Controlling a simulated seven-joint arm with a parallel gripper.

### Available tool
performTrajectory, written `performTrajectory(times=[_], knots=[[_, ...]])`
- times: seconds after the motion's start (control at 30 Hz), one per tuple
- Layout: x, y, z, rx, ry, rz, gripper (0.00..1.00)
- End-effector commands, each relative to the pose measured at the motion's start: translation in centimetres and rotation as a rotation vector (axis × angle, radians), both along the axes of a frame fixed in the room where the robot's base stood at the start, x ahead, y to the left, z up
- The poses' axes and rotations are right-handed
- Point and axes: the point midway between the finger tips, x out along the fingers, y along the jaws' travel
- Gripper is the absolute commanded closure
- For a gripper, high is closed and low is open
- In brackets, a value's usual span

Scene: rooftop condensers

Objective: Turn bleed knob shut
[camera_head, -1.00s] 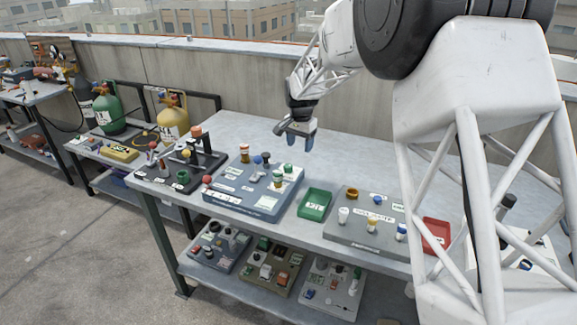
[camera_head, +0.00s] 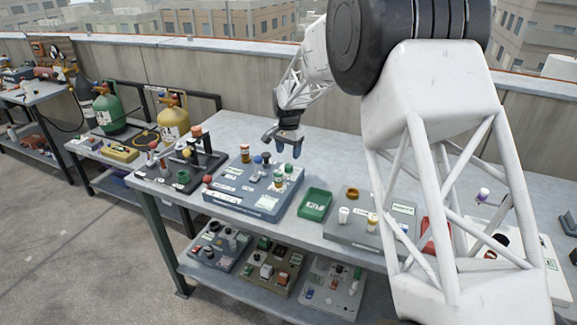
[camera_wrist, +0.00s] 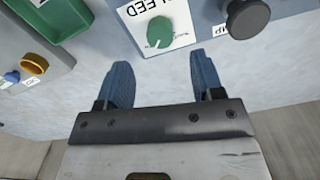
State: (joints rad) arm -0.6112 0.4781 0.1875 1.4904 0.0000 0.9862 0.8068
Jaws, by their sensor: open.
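The green bleed knob (camera_wrist: 160,32) sits on a white plate marked "BLEED" in the wrist view, with a pale pointer mark toward its lower edge. In the head view it appears as a small green knob (camera_head: 288,168) at the back right of the blue-grey panel (camera_head: 232,200). My gripper (camera_head: 284,150) is above the table, behind that panel's back right corner. In the wrist view my gripper (camera_wrist: 163,75) is open and empty. Its two blue fingers are spread, and the knob lies just beyond the tips, roughly centred between them. They appear apart from it.
A dark round knob (camera_wrist: 248,17) stands beside the bleed plate. A green tray (camera_head: 314,204) lies right of the panel, then a grey panel (camera_head: 366,222) with several knobs. A black fixture (camera_head: 200,160) stands to the left. The table behind the panels is clear.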

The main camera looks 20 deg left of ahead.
Motion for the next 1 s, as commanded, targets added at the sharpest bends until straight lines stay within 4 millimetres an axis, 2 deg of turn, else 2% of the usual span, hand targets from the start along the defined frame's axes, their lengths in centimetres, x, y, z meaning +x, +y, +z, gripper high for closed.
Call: performTrajectory(times=[0.3,0.5,0.7,0.97,1.0], knots=[[0.0,0.0,-3.8,-0.001,0.001,0.0,0.39],[0.0,0.0,-5.7,0.0,0.0,0.0,0.39],[0.0,0.0,-6.5,0.001,0.0,0.0,0.39],[0.0,0.0,-6.6,0.0,0.0,0.0,0.39],[0.0,0.0,-6.5,0.0,-0.001,0.0,0.44]])
